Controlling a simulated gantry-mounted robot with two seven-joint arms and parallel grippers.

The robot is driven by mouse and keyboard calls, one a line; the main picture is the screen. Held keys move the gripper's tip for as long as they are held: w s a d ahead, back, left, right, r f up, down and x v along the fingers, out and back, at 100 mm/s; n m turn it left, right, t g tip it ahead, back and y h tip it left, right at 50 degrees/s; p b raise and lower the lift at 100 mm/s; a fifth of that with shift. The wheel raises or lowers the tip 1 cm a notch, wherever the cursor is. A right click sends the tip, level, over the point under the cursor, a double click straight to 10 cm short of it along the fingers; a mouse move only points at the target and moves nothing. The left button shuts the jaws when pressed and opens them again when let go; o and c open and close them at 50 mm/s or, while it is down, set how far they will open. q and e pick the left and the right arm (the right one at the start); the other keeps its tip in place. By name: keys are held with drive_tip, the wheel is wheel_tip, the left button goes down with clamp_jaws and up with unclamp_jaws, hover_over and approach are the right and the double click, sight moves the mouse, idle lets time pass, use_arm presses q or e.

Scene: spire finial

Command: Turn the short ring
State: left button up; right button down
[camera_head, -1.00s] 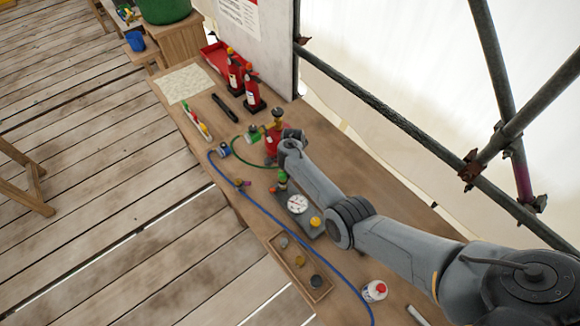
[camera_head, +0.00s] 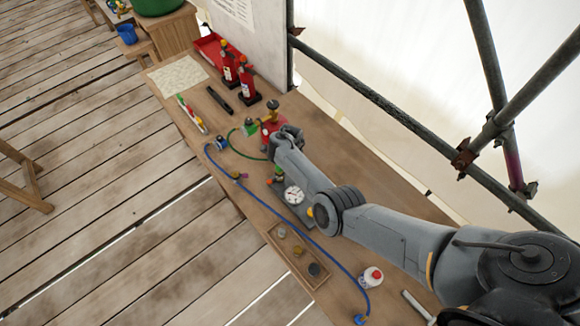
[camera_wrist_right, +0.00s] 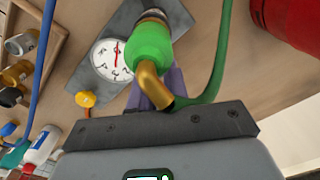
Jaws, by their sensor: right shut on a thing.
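A green ring-like fitting (camera_wrist_right: 150,45) with a brass elbow (camera_wrist_right: 150,85) and a green hose (camera_wrist_right: 212,75) fills the middle of the right wrist view. It sits at a silver threaded part by a grey plate bearing a white dial gauge (camera_wrist_right: 107,57). My right gripper (camera_wrist_right: 158,88) is at this fitting, its purplish fingers partly hidden behind the elbow, and is shut on it. In the head view the green fitting (camera_head: 278,171) stands beside the gauge (camera_head: 294,195), below my right wrist; the fingers are hidden there. I cannot tell which ring is called short. My left gripper is not in view.
A red cylinder (camera_wrist_right: 288,22) stands close on the right in the wrist view. A blue hose (camera_head: 255,202) runs along the bench, past a wooden tray (camera_head: 291,264) and a white bottle (camera_head: 371,277). Scaffold poles (camera_head: 400,120) stand behind.

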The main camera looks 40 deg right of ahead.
drive_tip(key=c, duration=1.1)
unclamp_jaws()
drive_tip(key=shift+r, duration=0.1)
drive_tip(key=shift+r, duration=0.2)
drive_tip(key=shift+r+p, duration=1.85)
drive_tip(key=shift+r, duration=3.3)
